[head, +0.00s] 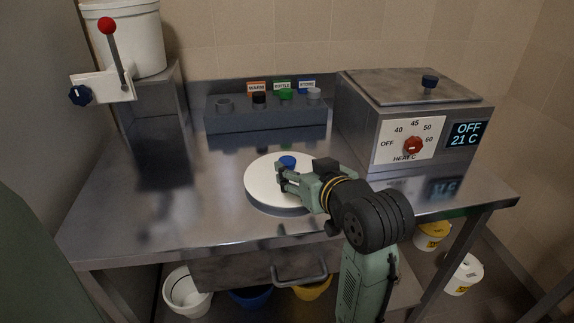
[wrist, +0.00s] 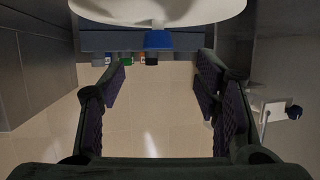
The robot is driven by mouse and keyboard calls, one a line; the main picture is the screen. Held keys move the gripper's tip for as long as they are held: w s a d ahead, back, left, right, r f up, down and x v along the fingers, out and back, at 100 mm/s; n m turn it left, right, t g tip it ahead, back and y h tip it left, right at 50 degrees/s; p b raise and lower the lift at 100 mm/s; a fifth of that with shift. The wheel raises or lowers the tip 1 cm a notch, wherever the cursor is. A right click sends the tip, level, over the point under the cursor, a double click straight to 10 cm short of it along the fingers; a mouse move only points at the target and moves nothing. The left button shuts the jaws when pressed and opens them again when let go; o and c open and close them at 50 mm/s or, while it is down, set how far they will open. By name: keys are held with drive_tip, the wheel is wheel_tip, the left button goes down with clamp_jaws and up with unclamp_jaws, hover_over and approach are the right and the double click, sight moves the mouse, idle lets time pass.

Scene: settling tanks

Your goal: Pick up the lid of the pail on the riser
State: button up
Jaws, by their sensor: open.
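A round white lid (head: 262,186) with a blue knob (head: 288,161) lies flat at the front middle of the steel table. In the wrist view the lid (wrist: 160,10) shows at the top edge, with its blue knob (wrist: 158,40) central, beyond the fingertips. My gripper (head: 283,177) is low over the lid, close to the knob, with its fingers open and empty. Whether a finger touches the knob or lid I cannot tell.
A rack (head: 265,115) with small labelled containers stands at the back. A heater box (head: 430,115) reading OFF, 21 C stands on the right. The table left of the lid is clear. Buckets stand below.

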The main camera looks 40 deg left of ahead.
sight(288, 161)
drive_tip(key=shift+w+a+r+p, duration=0.1)
drive_tip(key=shift+a+p, duration=0.15)
drive_tip(key=shift+p, duration=0.9)
drive_tip(key=x, duration=0.3)
drive_tip(key=shift+d+f, duration=0.15)
drive_tip(key=shift+f, duration=0.15)
drive_tip(key=shift+p+x, duration=0.5)
drive_tip(key=shift+x, duration=2.25)
drive_tip(key=shift+d, duration=0.1)
drive_tip(key=c, duration=1.3)
